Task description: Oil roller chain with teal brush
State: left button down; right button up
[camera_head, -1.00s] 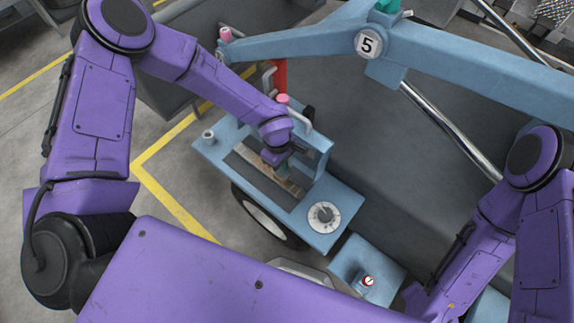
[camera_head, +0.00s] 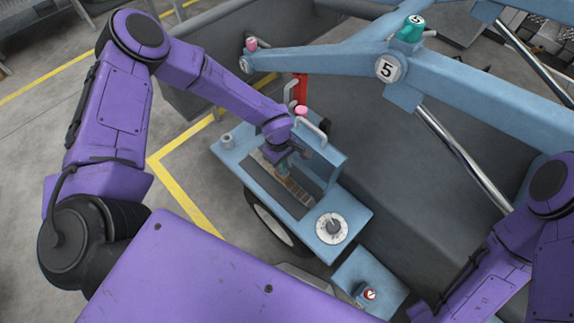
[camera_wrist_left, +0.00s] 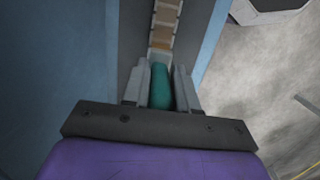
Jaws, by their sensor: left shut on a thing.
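My left gripper (camera_wrist_left: 159,88) is shut on the teal brush (camera_wrist_left: 160,85), whose teal handle shows between the fingers in the left wrist view. The roller chain (camera_wrist_left: 166,22) is a brownish strip of links running ahead of the fingers. In the head view the chain (camera_head: 297,190) lies in a dark slot in the blue machine top, and my left gripper (camera_head: 284,166) points down over its far part. I cannot tell whether the brush touches the chain. My right arm is at the right edge; its gripper is out of view.
The blue machine (camera_head: 345,222) carries a white dial (camera_head: 332,228) and a grey handle (camera_head: 312,126) close to my left wrist. A small red-and-white gauge (camera_head: 370,295) is nearer. A blue beam (camera_head: 330,61) marked 5 crosses above, with a teal ball (camera_head: 411,29) on it.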

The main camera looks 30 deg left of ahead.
pick_arm(q)
jog(key=shift+w+a+p, duration=0.2)
jog(key=shift+w+a, duration=0.05)
jog(key=shift+a, duration=0.5)
jog(key=shift+w+a+p, duration=0.2)
jog(key=shift+w+a, duration=0.05)
jog(key=shift+a, duration=0.5)
jog(key=shift+w+a, duration=0.2)
jog(key=shift+a, duration=0.3)
jog(key=shift+w+a, duration=0.15)
jog(key=shift+a, duration=0.3)
jog(key=shift+w+a, duration=0.25)
jog(key=shift+a, duration=0.4)
jog(key=shift+w+a, duration=0.2)
jog(key=shift+a, duration=0.5)
jog(key=shift+w+a, duration=0.25)
jog(key=shift+a, duration=0.4)
jog(key=shift+w+a+b, duration=0.25)
jog(key=shift+a+b, duration=0.1)
jog(key=shift+a, duration=0.4)
jog(key=shift+w+a+b, duration=0.25)
jog(key=shift+a+b, duration=0.05)
jog(key=shift+a, duration=0.4)
jog(key=shift+r, duration=0.1)
notch_tip(320, 180, up, 7)
jog(key=p, duration=0.5)
